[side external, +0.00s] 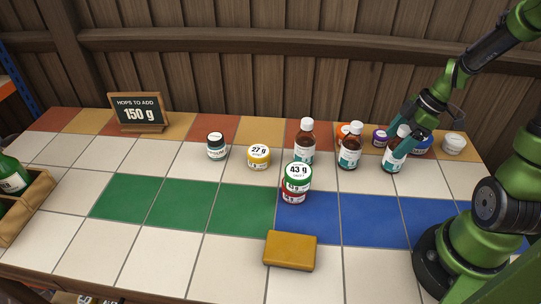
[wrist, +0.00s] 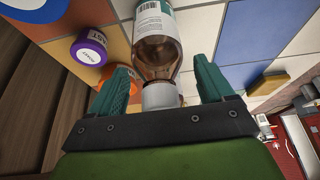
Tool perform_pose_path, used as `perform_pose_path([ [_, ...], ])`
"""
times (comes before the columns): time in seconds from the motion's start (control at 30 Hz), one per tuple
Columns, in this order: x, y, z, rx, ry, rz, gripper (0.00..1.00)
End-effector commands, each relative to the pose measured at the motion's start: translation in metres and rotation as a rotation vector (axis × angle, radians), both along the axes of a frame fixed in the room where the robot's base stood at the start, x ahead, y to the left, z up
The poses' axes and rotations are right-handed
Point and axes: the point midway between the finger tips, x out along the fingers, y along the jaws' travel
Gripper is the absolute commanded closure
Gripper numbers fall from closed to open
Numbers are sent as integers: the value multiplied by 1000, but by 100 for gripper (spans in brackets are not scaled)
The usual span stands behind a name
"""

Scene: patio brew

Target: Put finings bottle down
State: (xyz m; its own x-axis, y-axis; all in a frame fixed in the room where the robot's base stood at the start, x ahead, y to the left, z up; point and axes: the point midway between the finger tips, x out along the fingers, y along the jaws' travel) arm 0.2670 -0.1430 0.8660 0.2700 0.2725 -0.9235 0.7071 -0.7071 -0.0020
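A brown bottle with a white cap and a white-and-teal label (side external: 392,158) is at my gripper (side external: 409,143), at the right of the tiled table. Its base looks to be at table level; contact is hard to tell. In the wrist view the bottle (wrist: 157,52) lies between the fingers of my gripper (wrist: 168,82), with a visible gap on its right side. The fingers are apart and look open around the cap and neck. Two similar bottles, one left (side external: 349,149) and one farther left (side external: 305,145), stand upright. The label names are too small to read.
Purple (side external: 380,137) and white (side external: 453,144) tubs sit near my gripper. A yellow sponge-like block (side external: 289,250) lies in front. Blue tiles (side external: 369,221) are clear.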

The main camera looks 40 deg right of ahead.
Motion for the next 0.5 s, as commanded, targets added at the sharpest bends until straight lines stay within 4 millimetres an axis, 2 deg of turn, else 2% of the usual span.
perform_pose_path([
  [0.17, 0, 0, 3, -2, -1, 0, 19],
  [0.27, -1, -3, 12, -4, -4, -1, 19],
  [0.5, -14, -17, 57, -6, -5, -1, 19],
])
